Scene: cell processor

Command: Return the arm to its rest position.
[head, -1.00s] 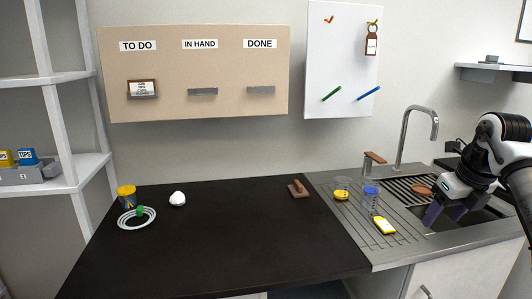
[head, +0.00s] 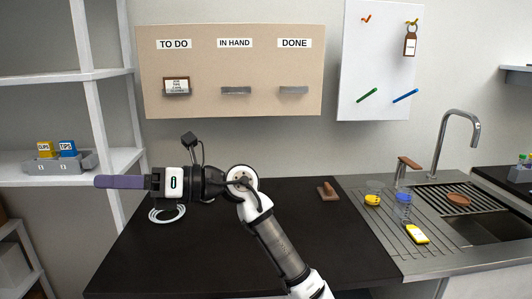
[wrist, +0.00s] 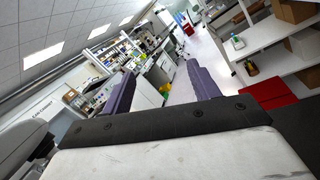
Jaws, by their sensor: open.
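My gripper (head: 122,182) is held out sideways to the left in the head view, above the left end of the dark counter and in front of the white shelf unit. Its purple fingers look overlapped from the side there. In the wrist view the two purple fingers (wrist: 160,88) stand wide apart with nothing between them. My arm reaches up from the bottom of the head view and bends left at the elbow.
The shelf unit (head: 103,75) with a grey tip-box rack (head: 60,165) stands close to my gripper. The dark counter (head: 345,240) is mostly bare, with a brown block (head: 327,192).

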